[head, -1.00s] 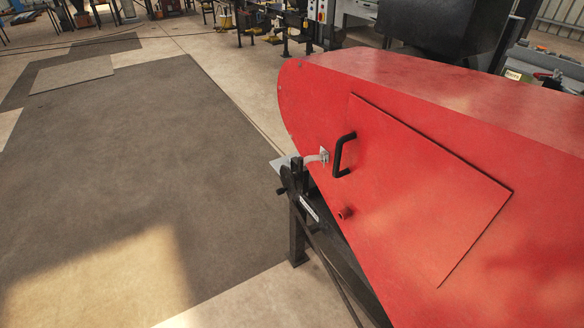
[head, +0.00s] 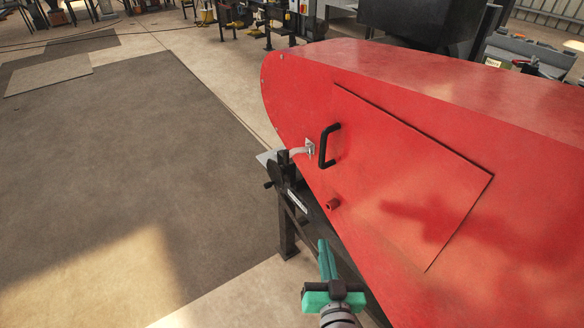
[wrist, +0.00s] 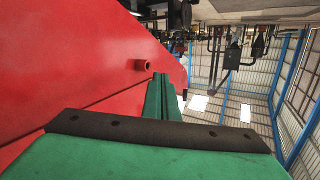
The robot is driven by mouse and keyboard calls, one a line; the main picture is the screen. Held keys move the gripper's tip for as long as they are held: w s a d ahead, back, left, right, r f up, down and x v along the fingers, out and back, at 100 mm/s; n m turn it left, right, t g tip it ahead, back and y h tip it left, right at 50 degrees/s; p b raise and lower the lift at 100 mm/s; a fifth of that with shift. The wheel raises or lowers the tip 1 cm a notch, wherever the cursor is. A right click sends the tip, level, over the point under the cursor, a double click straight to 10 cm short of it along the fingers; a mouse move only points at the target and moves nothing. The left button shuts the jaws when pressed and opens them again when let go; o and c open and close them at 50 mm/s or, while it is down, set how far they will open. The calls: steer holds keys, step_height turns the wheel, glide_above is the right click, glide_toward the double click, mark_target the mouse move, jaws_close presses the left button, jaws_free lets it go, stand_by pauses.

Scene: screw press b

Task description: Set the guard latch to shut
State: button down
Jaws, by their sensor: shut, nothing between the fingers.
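The guard is a large red cover (head: 400,92) with a rectangular door panel (head: 395,165) and a black handle (head: 325,146). The small pale metal guard latch (head: 302,151) sits left of the handle, its lever pointing left, away from the door. My gripper (head: 323,243), with green fingers, is at the lower middle in the head view, below and apart from the latch. Its fingers are together and empty. In the wrist view the closed fingers (wrist: 163,82) point past a red stub (wrist: 141,66). The latch cannot be made out there.
A red stub (head: 333,204) sticks out below the handle. A dark metal frame (head: 287,215) with a side knob stands under the guard's left end. Dark mats (head: 130,170) cover open floor to the left.

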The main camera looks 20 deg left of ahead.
mark_target(287, 158)
steer(key=w+a+r+n+g+y, duration=0.1)
steer(key=w+a+r+n+y, duration=0.15)
steer(key=r, duration=0.35)
steer(key=w+a+r+n+g+y, duration=0.1)
steer(key=w+a+r+n+y, duration=0.15)
steer(key=r, duration=0.35)
steer(key=x, duration=1.2)
steer(key=shift+w+a+r, duration=0.1)
steer(key=shift+w+a, duration=0.1)
steer(key=shift+a, duration=0.2)
steer(key=shift+w+d+t, duration=0.1)
steer(key=shift+t, duration=0.2)
